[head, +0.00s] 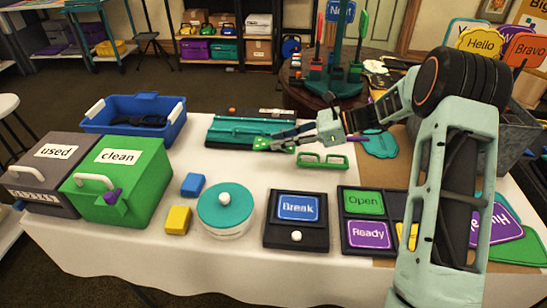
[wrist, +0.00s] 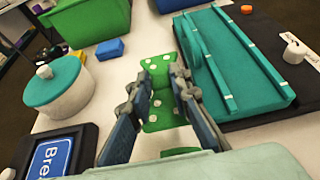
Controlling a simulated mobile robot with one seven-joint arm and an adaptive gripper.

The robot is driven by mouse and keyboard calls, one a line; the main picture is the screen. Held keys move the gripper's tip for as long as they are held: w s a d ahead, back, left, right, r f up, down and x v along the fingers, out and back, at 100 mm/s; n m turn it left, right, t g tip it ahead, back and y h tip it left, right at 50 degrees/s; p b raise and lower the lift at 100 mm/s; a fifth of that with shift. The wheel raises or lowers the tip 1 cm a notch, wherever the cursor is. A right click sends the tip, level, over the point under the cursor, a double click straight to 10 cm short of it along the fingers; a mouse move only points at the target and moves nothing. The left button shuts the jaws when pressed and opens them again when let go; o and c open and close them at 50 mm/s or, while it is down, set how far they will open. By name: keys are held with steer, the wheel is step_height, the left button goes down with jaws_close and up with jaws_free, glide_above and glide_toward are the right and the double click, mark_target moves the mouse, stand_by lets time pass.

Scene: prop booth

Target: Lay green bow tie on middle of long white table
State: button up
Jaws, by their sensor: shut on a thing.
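The green bow tie (head: 262,144) has white dots and is partly hidden by my fingers in the head view. My gripper (head: 288,137) is shut on it. In the wrist view the bow tie (wrist: 158,112) sits between the two fingers (wrist: 164,82), one wing beyond them and one nearer. It is over the long white table (head: 244,174), by the front edge of the teal tray-like piece (head: 228,131). I cannot tell whether it touches the cloth.
Green glasses (head: 322,161) lie just right of the bow tie. In front are a round teal-lidded box (head: 224,205), a blue block (head: 193,184), a yellow block (head: 177,220) and the Break sign (head: 297,207). A green clean box (head: 121,185) and blue bin (head: 170,131) stand left.

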mark_target(273, 161)
steer(key=shift+a+f, duration=0.45)
steer(key=shift+f, duration=0.05)
steer(key=f, duration=0.2)
steer(key=a+f+b, duration=0.1)
steer(key=f, duration=0.2)
steer(key=shift+w+a, duration=0.1)
steer(key=shift+a, duration=0.1)
steer(key=shift+r, duration=0.15)
steer(key=o, duration=0.4)
steer(key=shift+o, duration=0.8)
